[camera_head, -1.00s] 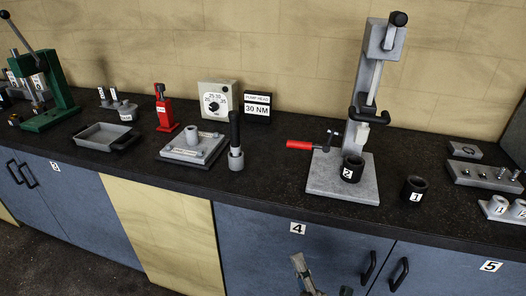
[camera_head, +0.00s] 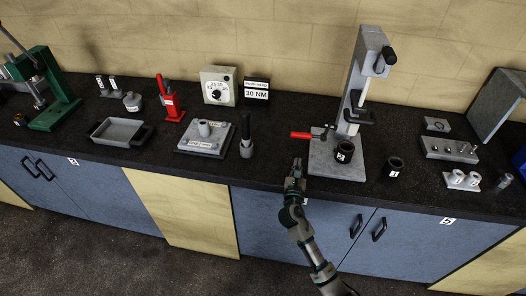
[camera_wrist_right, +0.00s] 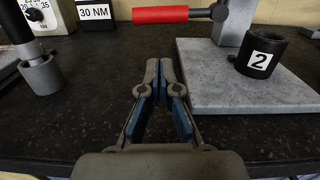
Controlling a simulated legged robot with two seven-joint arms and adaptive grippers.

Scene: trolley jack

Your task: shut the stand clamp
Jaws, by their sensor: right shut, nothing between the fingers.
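The stand (camera_head: 352,100) is a grey upright frame on a flat grey base plate (camera_head: 322,160), on the worktop at right of centre. Its clamp has a red handle (camera_head: 301,135) sticking out to the left, low beside the column. The red handle (camera_wrist_right: 160,14) also shows at the top of the right wrist view, ahead of my right gripper. My right gripper (camera_head: 297,163) is shut and empty, just left of the base plate's front corner and apart from the handle. In the right wrist view the fingertips (camera_wrist_right: 159,66) are together. My left gripper is not in view.
A black cup marked 2 (camera_head: 344,151) stands on the base plate, and a black cup marked 1 (camera_head: 393,167) stands right of it. A black-handled tool (camera_head: 246,135) stands left of my right gripper. Bare worktop lies between that tool and the base plate.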

